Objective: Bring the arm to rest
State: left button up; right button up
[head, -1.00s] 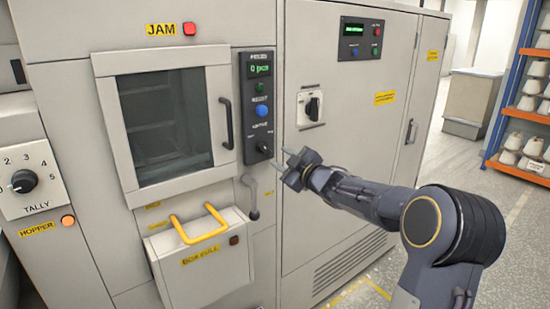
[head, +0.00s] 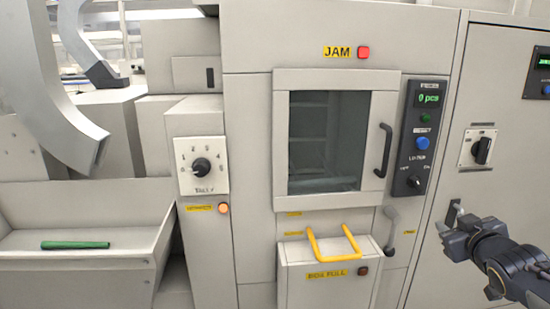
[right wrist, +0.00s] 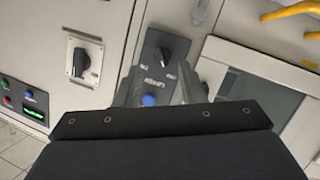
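My right gripper (head: 449,214) is at the right of the head view, in front of the grey cabinet and to the right of the machine's control panel (head: 416,138). It holds nothing. In the right wrist view its two fingers (right wrist: 158,90) stand apart, with the control panel's blue button and black knob showing between and beyond them. Whether the fingertips are near any surface is hard to tell, but no contact shows. My left gripper is in neither view.
A windowed door (head: 333,140) with a black handle faces me, above a box with a yellow handle (head: 334,250). A tally dial (head: 201,168) is left of it. A green tube (head: 75,245) lies in a trough (head: 30,275). A rotary switch (head: 481,150) is on the right cabinet.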

jog(key=s+a+f+m+g+y, duration=0.1)
jog(key=s+a+f+g+y, duration=0.1)
jog(key=s+a+f, duration=0.3)
jog(key=s+a+f+m+g+y, duration=0.1)
jog(key=s+a+f+g, duration=0.3)
jog(key=s+a, duration=0.4)
jog(key=s+a+f+m+g+y, duration=0.2)
jog(key=s+a+f, duration=0.4)
jog(key=s, duration=0.9)
jog(key=shift+s+a+f+g+y, duration=0.25)
jog(key=shift+a+f+g+y, duration=0.1)
jog(key=shift+a+g+y, duration=0.3)
jog(key=shift+d, duration=0.1)
jog(key=shift+c, duration=0.5)
